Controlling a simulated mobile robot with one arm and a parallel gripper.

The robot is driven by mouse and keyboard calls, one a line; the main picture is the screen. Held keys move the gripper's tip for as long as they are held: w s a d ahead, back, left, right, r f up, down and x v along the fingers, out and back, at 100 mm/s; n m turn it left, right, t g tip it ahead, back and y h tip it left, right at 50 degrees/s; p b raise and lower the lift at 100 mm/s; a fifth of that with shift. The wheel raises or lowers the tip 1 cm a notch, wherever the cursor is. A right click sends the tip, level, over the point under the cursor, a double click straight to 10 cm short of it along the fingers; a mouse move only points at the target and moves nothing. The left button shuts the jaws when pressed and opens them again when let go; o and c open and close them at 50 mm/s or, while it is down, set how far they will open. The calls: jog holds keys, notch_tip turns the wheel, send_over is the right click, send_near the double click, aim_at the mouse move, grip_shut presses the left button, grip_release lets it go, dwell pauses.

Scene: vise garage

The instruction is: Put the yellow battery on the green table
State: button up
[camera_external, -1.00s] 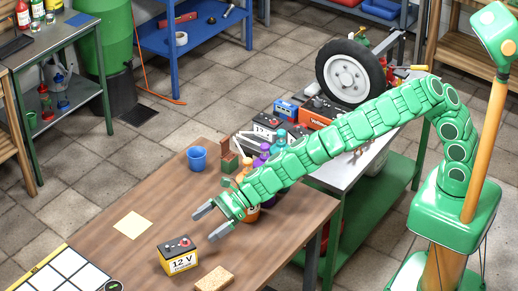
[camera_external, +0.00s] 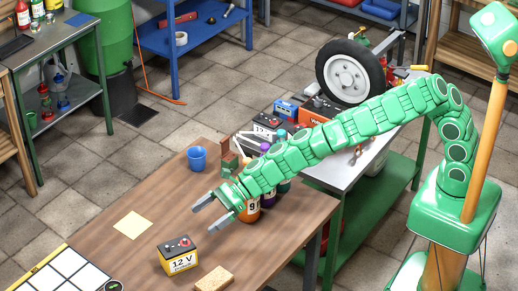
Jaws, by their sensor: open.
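The yellow battery (camera_external: 178,256), with a dark top and a "12 V" label, stands upright on the brown wooden table (camera_external: 150,195) near its front edge. My gripper (camera_external: 203,219) is open and empty above the wooden table, up and to the right of the battery and apart from it. The green table (camera_external: 392,185), with a green frame and lower shelf and a pale top, stands behind and to the right. My arm passes in front of part of its top.
A sponge (camera_external: 214,279) lies right of the battery, and a yellow paper (camera_external: 133,225) lies to its upper left. A blue cup (camera_external: 197,158) and several bottles (camera_external: 264,150) stand farther back. A wheel (camera_external: 350,72) and other batteries (camera_external: 268,126) crowd the green table's far part.

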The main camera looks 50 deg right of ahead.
aim_at(183, 243)
jog(key=w+a+m, duration=0.1)
jog(key=m, duration=0.9)
jog(key=w+a+r+m+t+h, duration=0.1)
jog(key=w+a+m, duration=0.1)
jog(key=m, duration=0.7)
jog(key=w+a+m, duration=0.2)
jog(key=m, duration=0.8)
jog(key=shift+w+r+m+t, duration=0.15)
jog(key=shift+r+m+t, duration=0.15)
jog(key=shift+t, duration=0.1)
jog(key=shift+s+a+f+m, duration=0.1)
jog(key=shift+s+a+m, duration=0.1)
jog(key=shift+m, duration=0.5)
jog(key=shift+s+a+m+g, duration=0.1)
jog(key=shift+s+m+g, duration=0.1)
jog(key=shift+m, duration=0.35)
jog(key=shift+s+a+m+g, duration=0.1)
jog(key=shift+s+m+g, duration=0.1)
jog(key=shift+m, duration=0.35)
jog(key=shift+s+a+m+g, duration=0.15)
jog(key=shift+s+m+g, duration=0.2)
jog(key=shift+m, duration=0.45)
jog(key=shift+s+a+r+m+g, duration=0.2)
jog(key=shift+s+a+m+g, duration=0.1)
jog(key=shift+m, duration=0.3)
notch_tip(183, 243, down, 8)
jog(key=shift+r, duration=0.15)
jog(key=shift+x, duration=2.45)
